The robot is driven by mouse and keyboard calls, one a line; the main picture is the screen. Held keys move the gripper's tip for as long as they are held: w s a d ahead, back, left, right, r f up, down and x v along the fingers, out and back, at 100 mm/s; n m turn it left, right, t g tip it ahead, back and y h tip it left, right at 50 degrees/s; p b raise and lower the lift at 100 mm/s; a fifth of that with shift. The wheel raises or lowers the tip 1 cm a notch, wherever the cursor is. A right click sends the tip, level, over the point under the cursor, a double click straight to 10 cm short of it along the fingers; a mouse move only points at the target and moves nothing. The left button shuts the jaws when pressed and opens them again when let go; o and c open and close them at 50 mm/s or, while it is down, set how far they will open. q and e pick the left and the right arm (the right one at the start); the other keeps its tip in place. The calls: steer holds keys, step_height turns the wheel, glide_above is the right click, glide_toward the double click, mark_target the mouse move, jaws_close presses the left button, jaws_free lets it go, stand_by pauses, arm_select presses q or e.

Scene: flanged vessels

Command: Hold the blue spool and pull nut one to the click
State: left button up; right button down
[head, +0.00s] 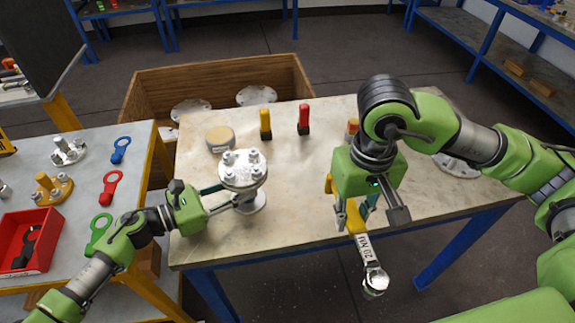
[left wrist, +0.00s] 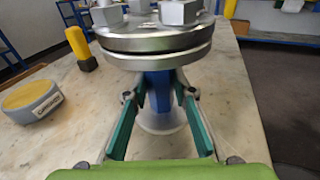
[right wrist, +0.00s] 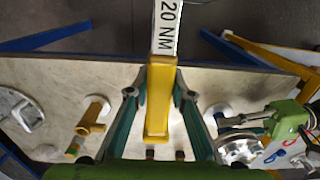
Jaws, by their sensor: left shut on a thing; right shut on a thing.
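The blue spool (left wrist: 157,88) stands upright on the table, its blue neck under a pair of grey flanges with several bolts and nuts; its flanged top (head: 243,170) also shows in the head view. My left gripper (head: 238,197) is shut around its neck below the flanges, as the left wrist view shows. My right gripper (head: 357,212) is shut on the yellow handle of a torque wrench (head: 370,262) marked 20 NM, held over the table's front edge, its head pointing down and away from the spool. I cannot tell which nut is nut one.
On the pale table (head: 300,200) stand a round yellow-topped tin (head: 220,138), a yellow-topped tool (head: 265,123) and a red-topped one (head: 304,119). A wooden crate (head: 150,95) is behind. The left bench holds a red bin (head: 30,240) and coloured wrenches (head: 110,187).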

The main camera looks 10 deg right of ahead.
arm_select(q)
steer(key=shift+w, duration=0.1)
arm_select(e)
steer(key=w+a+r+m, duration=0.2)
steer(key=w+r+m, duration=0.3)
steer(key=w+m, duration=0.5)
steer(key=w+a+r+m, duration=0.2)
steer(key=w+r+m, duration=0.5)
steer(key=w, duration=0.4)
steer(key=shift+m, duration=0.5)
steer(key=shift+d+f, duration=0.2)
steer(key=shift+f, duration=2.6)
steer(key=shift+f, duration=0.2)
steer(key=shift+f, duration=1.05)
